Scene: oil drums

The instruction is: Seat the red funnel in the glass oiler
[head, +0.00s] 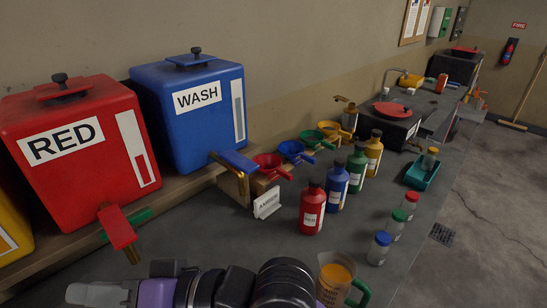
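The red funnel (268,165) sits in a row of coloured funnels on a wooden rack, below the blue WASH tank. A small vessel with a grey top and an amber-looking body (349,117) stands at the far end of the row. A small clear vessel with an amber top (430,159) is in the teal tray. I cannot tell for sure which is the glass oiler.
Red (310,208), blue, green and yellow bottles stand mid-bench. Lidded jars (379,248) and the teal tray (418,179) are to their right. A jug of orange liquid (335,277) is near my arm. The red tank (80,145) and blue tank (188,120) fill the left.

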